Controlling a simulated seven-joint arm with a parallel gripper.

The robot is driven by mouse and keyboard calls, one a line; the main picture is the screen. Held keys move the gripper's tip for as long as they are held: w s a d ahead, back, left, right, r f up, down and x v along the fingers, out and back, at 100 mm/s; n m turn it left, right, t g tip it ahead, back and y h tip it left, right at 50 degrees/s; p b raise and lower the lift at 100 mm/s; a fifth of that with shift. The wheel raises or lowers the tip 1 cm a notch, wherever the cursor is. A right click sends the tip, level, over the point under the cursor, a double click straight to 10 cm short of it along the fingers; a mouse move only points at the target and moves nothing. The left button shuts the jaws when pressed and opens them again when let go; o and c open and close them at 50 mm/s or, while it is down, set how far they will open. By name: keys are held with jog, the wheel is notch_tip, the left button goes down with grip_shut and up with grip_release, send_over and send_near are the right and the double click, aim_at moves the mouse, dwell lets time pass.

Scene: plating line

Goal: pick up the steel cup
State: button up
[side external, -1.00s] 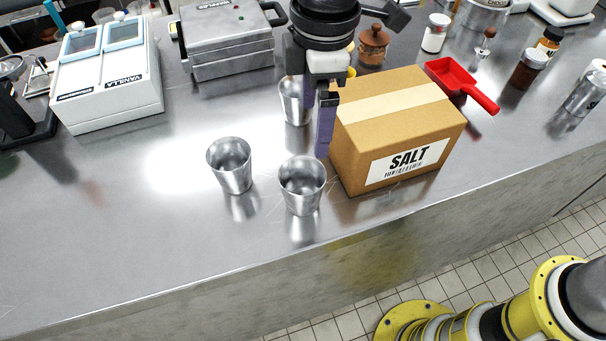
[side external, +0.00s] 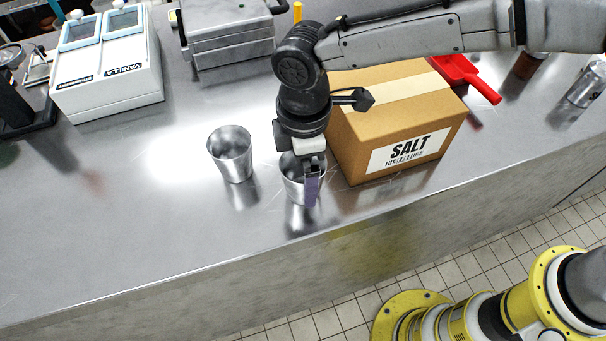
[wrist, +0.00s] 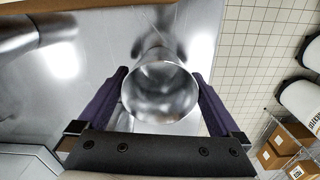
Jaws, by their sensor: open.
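A shiny steel cup (side external: 291,183) stands upright near the counter's front edge, partly covered by my gripper (side external: 308,195). In the wrist view this cup (wrist: 160,92) sits between the two purple fingers of my gripper (wrist: 160,74), which are apart, one on each side of its rim. Contact between fingers and cup cannot be made out. A second steel cup (side external: 231,155) stands upright to the left. The place behind my wrist, where a third cup stood, is hidden.
A cardboard salt box (side external: 395,125) stands close to the right of my gripper. A red scoop (side external: 465,80) lies behind it. The counter's left front (side external: 110,235) is clear.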

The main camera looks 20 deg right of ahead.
aim_at(303, 178)
jog(key=shift+f, duration=1.45)
jog(key=shift+c, duration=0.3)
jog(key=c, duration=1)
jog(key=shift+r, duration=0.1)
